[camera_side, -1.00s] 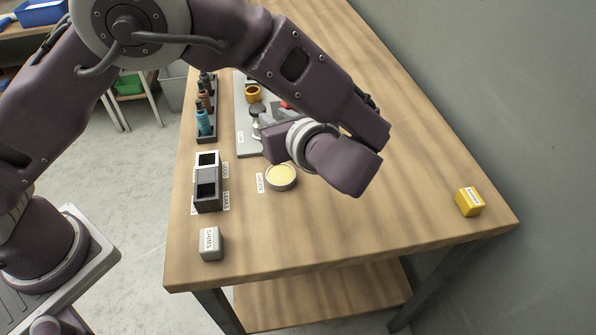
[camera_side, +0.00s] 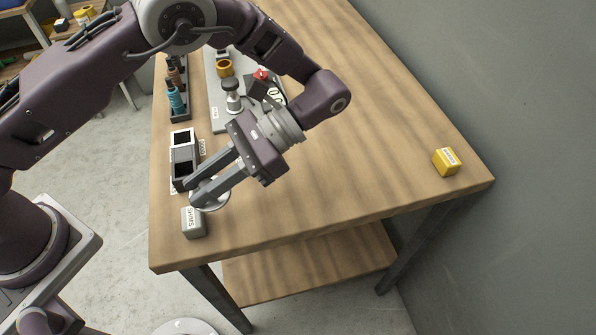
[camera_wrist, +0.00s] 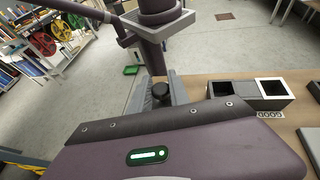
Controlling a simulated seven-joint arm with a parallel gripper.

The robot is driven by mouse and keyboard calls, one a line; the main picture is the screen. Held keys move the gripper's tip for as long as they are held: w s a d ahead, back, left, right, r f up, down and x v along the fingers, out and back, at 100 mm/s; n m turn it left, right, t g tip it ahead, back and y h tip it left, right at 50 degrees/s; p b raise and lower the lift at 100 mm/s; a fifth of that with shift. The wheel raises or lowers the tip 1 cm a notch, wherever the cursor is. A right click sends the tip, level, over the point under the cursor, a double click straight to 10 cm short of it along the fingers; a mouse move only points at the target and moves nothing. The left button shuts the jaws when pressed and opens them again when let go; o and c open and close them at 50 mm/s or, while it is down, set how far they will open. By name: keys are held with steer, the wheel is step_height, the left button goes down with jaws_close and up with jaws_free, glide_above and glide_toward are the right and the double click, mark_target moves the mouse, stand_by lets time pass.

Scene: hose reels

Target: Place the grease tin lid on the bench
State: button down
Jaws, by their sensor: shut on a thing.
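My gripper (camera_side: 200,194) is at the near left part of the bench (camera_side: 330,180), tilted down to the left. It is shut on the grease tin lid (camera_side: 217,203), a pale disc mostly hidden by the fingers in the side view. I cannot tell whether the lid touches the bench top. In the wrist view a dark round knob (camera_wrist: 160,92) sits between the two fingers.
A grey SHIMS box (camera_side: 194,223) is just below the fingers. The dark GOOD bin (camera_side: 183,141) stands behind them, with a bottle rack (camera_side: 183,108) beyond. A yellow box (camera_side: 446,161) is at the right. The middle right of the bench is clear.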

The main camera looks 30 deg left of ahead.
steer(key=d+r+n+g+h, duration=0.1)
steer(key=d+n+g+h, duration=0.1)
steer(key=d+n+h, duration=0.3)
step_height(320, 180, up, 8)
steer(key=n+t+h, duration=1.2)
steer(key=n+h, duration=0.4)
steer(key=n, duration=0.2)
glide_above(300, 175)
step_height(300, 175, down, 17)
steer(key=shift+r, duration=0.1)
steer(key=c, duration=1.2)
jaws_free()
steer(key=shift+c, duration=0.2)
